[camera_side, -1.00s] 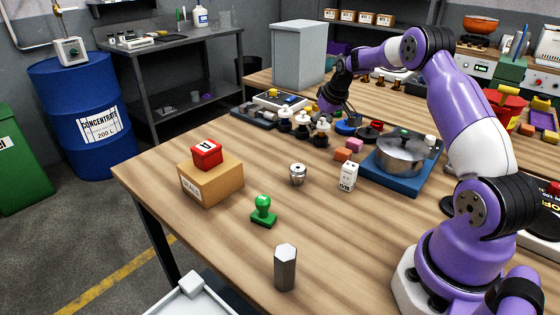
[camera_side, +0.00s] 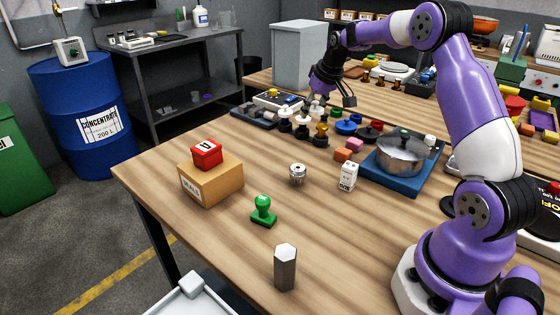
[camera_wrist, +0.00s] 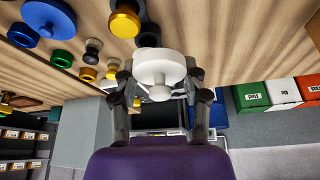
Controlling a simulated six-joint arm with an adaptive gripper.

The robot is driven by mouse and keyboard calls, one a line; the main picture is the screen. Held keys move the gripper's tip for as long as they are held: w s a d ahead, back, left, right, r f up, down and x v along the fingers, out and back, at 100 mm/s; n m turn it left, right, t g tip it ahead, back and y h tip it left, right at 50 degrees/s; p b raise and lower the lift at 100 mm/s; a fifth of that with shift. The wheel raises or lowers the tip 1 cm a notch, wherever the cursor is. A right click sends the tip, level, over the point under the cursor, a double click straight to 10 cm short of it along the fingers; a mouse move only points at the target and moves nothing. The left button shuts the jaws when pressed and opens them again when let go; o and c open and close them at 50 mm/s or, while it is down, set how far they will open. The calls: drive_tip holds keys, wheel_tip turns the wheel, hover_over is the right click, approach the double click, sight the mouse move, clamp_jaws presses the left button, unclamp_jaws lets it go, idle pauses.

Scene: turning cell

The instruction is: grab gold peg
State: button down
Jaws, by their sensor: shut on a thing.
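My gripper (camera_side: 330,99) is raised above the back part of the table. In the wrist view, my gripper (camera_wrist: 164,74) is closed around a white round piece (camera_wrist: 158,66) with a knob. The white piece also shows just below the fingers in the side view (camera_side: 316,110). A gold peg (camera_wrist: 125,20) shows beyond the fingers in the wrist view, apart from them. In the side view, a gold peg (camera_side: 321,132) stands at the right end of a row of pegs.
Blue and green round pieces (camera_wrist: 45,18) lie near the gold peg. A pot on a blue board (camera_side: 400,155) stands right of the pegs. A cardboard box (camera_side: 210,178), green stamp (camera_side: 263,211) and hex bar (camera_side: 285,267) are nearer. The table's middle has free room.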

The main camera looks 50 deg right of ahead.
drive_tip(key=a+r, duration=0.4)
drive_tip(key=a, duration=0.3)
drive_tip(key=shift+w+a+r, duration=0.15)
drive_tip(key=shift+a+r, duration=0.2)
drive_tip(key=shift+a, duration=0.05)
drive_tip(key=shift+c, duration=1.6)
unclamp_jaws()
drive_tip(key=v, duration=1.2)
drive_tip(key=shift+c, duration=0.3)
